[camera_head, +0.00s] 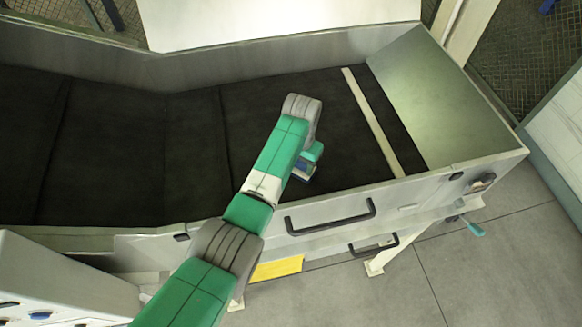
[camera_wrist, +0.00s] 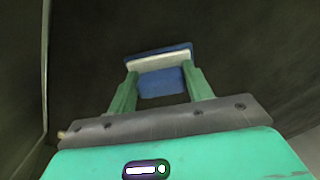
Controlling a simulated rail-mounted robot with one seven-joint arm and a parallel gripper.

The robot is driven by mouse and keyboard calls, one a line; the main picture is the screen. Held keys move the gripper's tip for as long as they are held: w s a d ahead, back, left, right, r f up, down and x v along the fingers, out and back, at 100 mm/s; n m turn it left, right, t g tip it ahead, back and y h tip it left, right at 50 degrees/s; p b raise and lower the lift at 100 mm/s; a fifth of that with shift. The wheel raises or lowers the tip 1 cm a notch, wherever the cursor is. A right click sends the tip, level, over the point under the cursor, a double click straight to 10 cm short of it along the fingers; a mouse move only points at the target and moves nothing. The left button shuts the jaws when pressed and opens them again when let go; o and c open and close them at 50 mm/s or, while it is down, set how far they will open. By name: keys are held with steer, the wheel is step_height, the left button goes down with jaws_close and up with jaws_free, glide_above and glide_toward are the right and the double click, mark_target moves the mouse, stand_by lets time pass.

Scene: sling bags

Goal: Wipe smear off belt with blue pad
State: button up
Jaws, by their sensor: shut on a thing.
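My gripper (camera_wrist: 160,85) is shut on the blue pad (camera_wrist: 162,82), which has a pale strip across it, in the wrist view. In the head view my green and grey arm reaches over the black belt (camera_head: 190,130). Whether the pad touches the belt is not clear. The dark belt also fills most of the wrist view (camera_wrist: 245,45). I cannot make out a smear on the belt in either view; my arm hides part of it.
Metal side walls (camera_head: 130,70) border the belt at back and front. A pale strip (camera_head: 373,122) crosses the belt at right, before a bare metal end plate (camera_head: 440,100). Black handles (camera_head: 330,218) stick out from the front wall. The belt's left part is clear.

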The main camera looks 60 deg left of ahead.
steer(key=shift+w+d+f+b, duration=0.1)
steer(key=shift+w+d+b, duration=0.15)
steer(key=shift+w+b, duration=0.95)
steer(key=shift+w+d+f+b, duration=0.1)
steer(key=shift+w+d+b, duration=0.2)
steer(key=shift+w+b, duration=0.85)
steer(key=shift+w+d+f+b, duration=0.1)
steer(key=shift+w+d+b, duration=0.15)
steer(key=shift+w+b, duration=0.95)
steer(key=w+b, duration=0.1)
steer(key=b, duration=0.1)
steer(key=w+b, duration=0.1)
steer(key=b, duration=0.2)
steer(key=shift+w+d, duration=0.3)
steer(key=shift+d, duration=0.05)
step_height(320, 180, up, 9)
steer(key=p, duration=0.6)
steer(key=shift+f+p, duration=0.15)
steer(key=shift+p, duration=0.25)
